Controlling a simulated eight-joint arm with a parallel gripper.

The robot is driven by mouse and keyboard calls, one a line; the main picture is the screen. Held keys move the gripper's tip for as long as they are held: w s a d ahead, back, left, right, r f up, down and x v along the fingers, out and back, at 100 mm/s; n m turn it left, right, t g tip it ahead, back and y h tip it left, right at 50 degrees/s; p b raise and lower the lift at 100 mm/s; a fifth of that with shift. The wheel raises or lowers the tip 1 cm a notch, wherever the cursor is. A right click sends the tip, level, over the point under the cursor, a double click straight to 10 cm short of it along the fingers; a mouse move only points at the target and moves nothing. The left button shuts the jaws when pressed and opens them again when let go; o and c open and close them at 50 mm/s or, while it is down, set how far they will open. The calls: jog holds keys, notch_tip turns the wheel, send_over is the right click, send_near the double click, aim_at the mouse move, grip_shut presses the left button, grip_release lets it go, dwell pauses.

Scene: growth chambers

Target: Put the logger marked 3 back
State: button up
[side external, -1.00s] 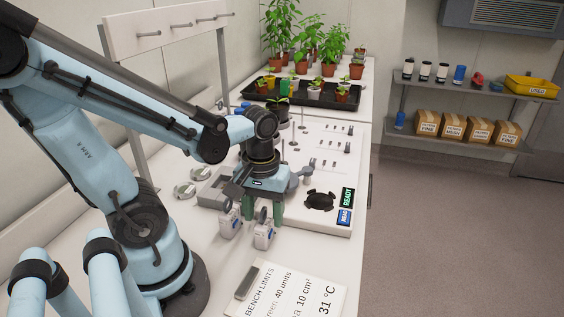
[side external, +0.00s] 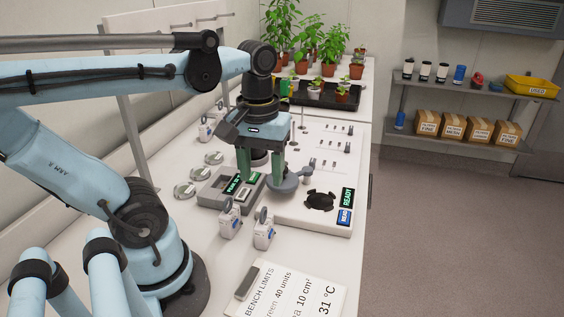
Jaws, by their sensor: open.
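My gripper (side external: 260,172) is open, green fingers pointing down, above or just behind a grey unit (side external: 212,200) with lit green displays. Nothing shows between the fingers. Another similar white piece (side external: 205,131) stands farther back at the left. I cannot read a number on any of them, so I cannot tell which is marked 3.
Round discs (side external: 185,190) lie left. A plant tray (side external: 348,104) stands behind. A limits card (side external: 300,290) lies on the clear front bench.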

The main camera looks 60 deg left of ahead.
jog(key=w+d+f+m+t, duration=0.2)
jog(key=w+d+m+t, duration=0.1)
jog(key=w+m+t, duration=0.4)
jog(key=shift+w+d+f+m, duration=0.15)
jog(key=shift+d+f+m, duration=0.05)
jog(key=shift+m, duration=0.8)
